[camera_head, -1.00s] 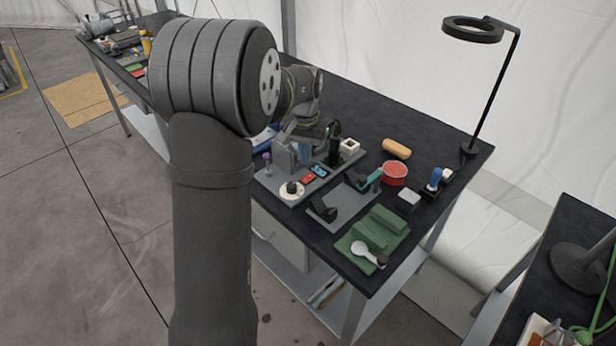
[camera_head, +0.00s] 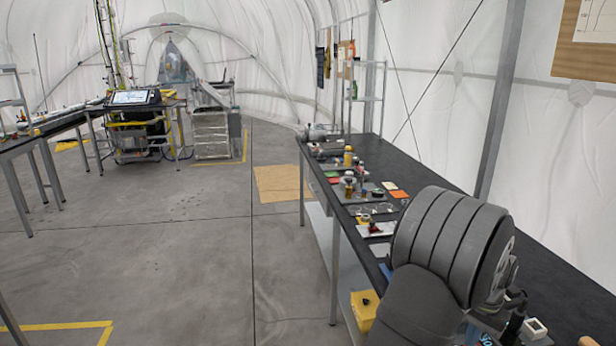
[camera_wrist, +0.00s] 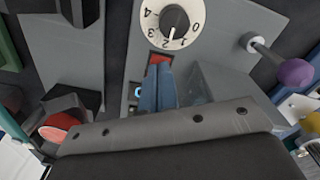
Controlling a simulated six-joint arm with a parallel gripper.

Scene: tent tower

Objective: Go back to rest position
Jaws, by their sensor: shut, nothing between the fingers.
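My gripper (camera_wrist: 158,86) shows in the wrist view, its two blue fingers together and empty. It hangs over a grey control panel (camera_wrist: 118,50), its tips close to a small red part (camera_wrist: 160,59); I cannot tell whether they touch it. A white dial (camera_wrist: 150,30) with a black knob and numbers lies just beyond the fingertips. A lever with a purple ball (camera_wrist: 295,72) stands to the right. In the head view my arm hides the gripper and most of the panel.
In the head view a long black bench (camera_head: 395,165) runs along the right, with several small items at its far end. A yellow box (camera_head: 364,308) sits below it. The grey floor (camera_head: 210,255) to the left is open. Another table (camera_head: 60,125) stands at far left.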

